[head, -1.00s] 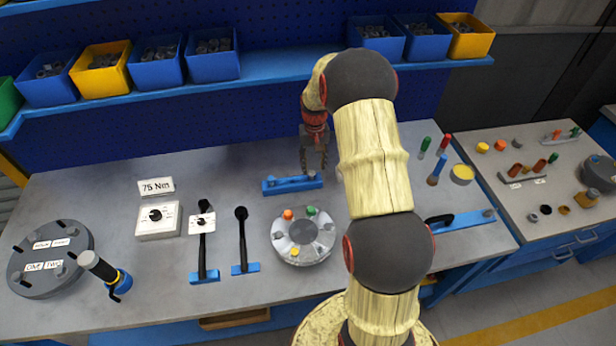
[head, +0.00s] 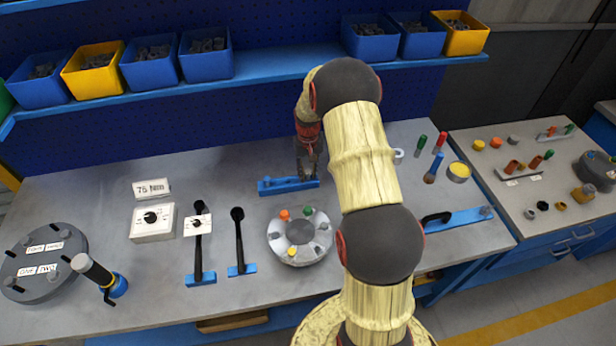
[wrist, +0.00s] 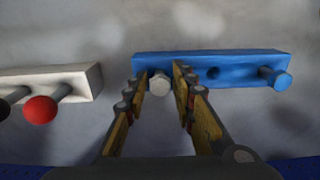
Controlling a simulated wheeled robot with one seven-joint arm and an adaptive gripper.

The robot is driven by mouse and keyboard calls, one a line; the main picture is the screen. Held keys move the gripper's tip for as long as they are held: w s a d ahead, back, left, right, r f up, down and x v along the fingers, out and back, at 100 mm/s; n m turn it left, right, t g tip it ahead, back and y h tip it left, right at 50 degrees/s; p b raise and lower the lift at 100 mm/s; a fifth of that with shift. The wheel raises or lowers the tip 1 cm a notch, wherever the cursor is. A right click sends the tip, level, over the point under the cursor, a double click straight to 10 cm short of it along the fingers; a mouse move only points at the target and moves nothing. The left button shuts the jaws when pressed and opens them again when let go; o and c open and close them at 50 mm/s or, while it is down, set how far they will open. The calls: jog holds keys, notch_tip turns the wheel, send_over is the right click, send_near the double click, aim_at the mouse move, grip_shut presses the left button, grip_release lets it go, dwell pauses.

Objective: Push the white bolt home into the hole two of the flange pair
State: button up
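A blue rack (head: 270,187) lies on the bench near the back; it also shows in the wrist view (wrist: 235,72). A pale grey-white bolt (wrist: 159,84) stands in its left part. My gripper (wrist: 157,82) is open, with one finger on each side of this bolt; small gaps show beside it. In the head view my gripper (head: 308,172) is down at the rack. An empty hole and a blue bolt (wrist: 276,78) are to the right. A dark round flange (head: 40,285) with labels, ONE and TWO among them, lies at the far left; its hole two is not clear.
A silver round part (head: 300,250) with orange and green pieces sits in front of the rack. Two black levers (head: 238,240) and a torque box (head: 152,222) stand to the left. A white rack (wrist: 88,80) with red and black knobs is left of my gripper.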

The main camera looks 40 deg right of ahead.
grip_shut()
jog(key=shift+r, duration=0.15)
dwell(0.4)
